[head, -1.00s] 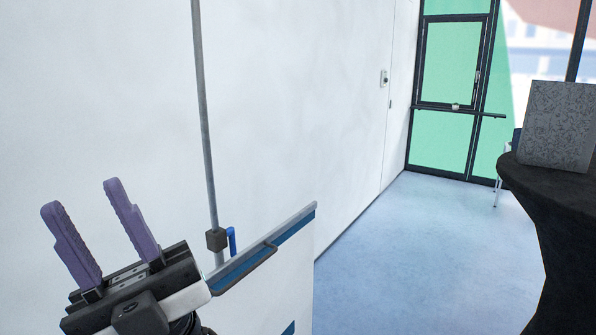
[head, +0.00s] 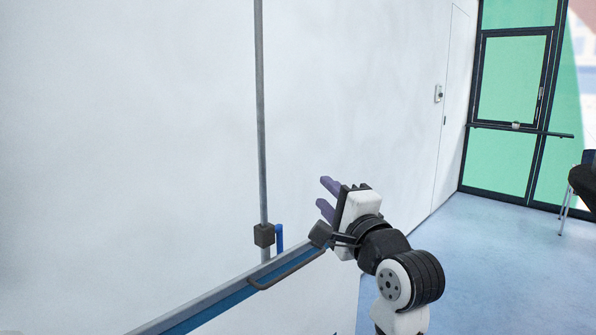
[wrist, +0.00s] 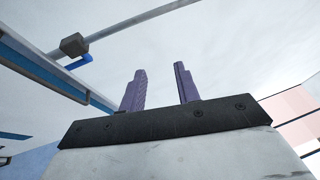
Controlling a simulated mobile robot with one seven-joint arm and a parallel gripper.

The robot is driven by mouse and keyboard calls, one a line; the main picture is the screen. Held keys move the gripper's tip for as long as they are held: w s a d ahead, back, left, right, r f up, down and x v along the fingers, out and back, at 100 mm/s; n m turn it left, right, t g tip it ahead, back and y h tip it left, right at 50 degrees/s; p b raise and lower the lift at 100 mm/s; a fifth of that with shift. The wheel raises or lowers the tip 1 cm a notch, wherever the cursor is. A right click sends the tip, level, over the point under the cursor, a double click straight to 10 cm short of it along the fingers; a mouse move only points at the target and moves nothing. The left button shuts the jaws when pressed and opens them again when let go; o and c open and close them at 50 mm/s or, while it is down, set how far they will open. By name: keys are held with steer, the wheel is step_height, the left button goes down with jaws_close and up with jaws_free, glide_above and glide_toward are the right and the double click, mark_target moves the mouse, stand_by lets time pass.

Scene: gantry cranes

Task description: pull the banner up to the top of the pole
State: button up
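The pole (head: 261,120) is a thin grey upright in front of the white wall. A dark block (head: 264,235) with a blue upright lever (head: 280,238) sits low on it. The banner (head: 215,305) has a grey top bar, a blue stripe and a dark handle (head: 290,274); it hangs at the pole's lower end. My gripper (head: 321,195) has purple fingers, open and empty, right of the blue lever and above the banner's right end. In the wrist view the fingers (wrist: 160,68) stand apart with nothing between; the block (wrist: 74,45) and blue lever (wrist: 79,62) are to their left.
The white wall (head: 150,120) fills the left and middle. A dark-framed glass door (head: 508,80) with a crossbar stands at the back right. A dark chair (head: 582,180) is at the right edge. The blue floor (head: 470,260) on the right is clear.

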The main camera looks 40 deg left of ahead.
steer(key=p+x, duration=0.3)
steer(key=x, duration=1)
steer(key=shift+a, duration=0.25)
steer(key=shift+w, duration=0.1)
jaws_close()
stand_by(0.7)
jaws_free()
steer(key=shift+d, duration=0.15)
steer(key=b+v, duration=0.3)
steer(key=v, duration=1)
steer(key=shift+s+d, duration=0.2)
steer(key=shift+d, duration=0.05)
